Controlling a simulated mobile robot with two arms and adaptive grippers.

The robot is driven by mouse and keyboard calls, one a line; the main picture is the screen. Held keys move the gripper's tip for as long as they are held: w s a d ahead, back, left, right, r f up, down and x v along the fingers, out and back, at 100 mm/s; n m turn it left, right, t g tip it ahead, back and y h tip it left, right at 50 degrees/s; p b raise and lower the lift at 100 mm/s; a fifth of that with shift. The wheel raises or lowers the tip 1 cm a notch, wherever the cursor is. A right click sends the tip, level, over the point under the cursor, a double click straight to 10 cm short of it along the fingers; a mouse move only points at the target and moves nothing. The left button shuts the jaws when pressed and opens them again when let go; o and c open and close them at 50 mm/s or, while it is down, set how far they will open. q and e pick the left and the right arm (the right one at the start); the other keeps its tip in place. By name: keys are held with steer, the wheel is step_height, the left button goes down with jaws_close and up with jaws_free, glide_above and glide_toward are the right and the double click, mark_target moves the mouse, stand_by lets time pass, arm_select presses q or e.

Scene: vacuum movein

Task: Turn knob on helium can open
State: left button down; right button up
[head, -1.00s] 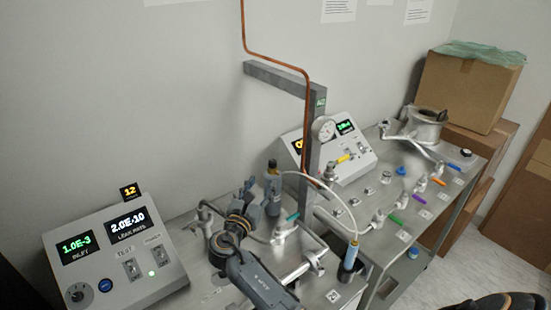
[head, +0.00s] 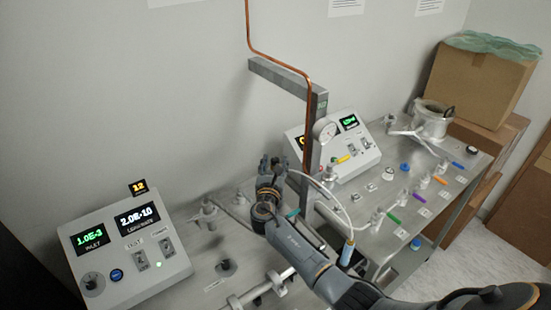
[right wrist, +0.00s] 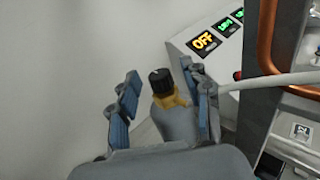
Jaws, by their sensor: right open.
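The helium can shows in the right wrist view as a grey rounded body (right wrist: 172,122) with a brass valve and a black knob (right wrist: 161,80) on top. My right gripper (right wrist: 164,82) is open, one finger on each side of the valve and knob. I see a gap at the left finger; at the right finger I cannot tell whether it touches. In the head view, my right gripper (head: 272,166) is in front of the can and hides most or all of it. My left gripper is not in view.
A white hose (head: 338,203) runs to a blue-handled wand (head: 347,252). A leak-rate console (head: 125,250) stands left. Wall space behind is free.

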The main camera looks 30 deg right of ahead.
steer(key=shift+w+d, duration=0.2)
steer(key=shift+w, duration=0.2)
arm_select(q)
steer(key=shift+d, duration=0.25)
arm_select(e)
steer(key=shift+w+d, duration=0.2)
steer(key=shift+w, duration=0.05)
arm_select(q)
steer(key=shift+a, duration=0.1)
arm_select(e)
steer(key=shift+c, duration=0.4)
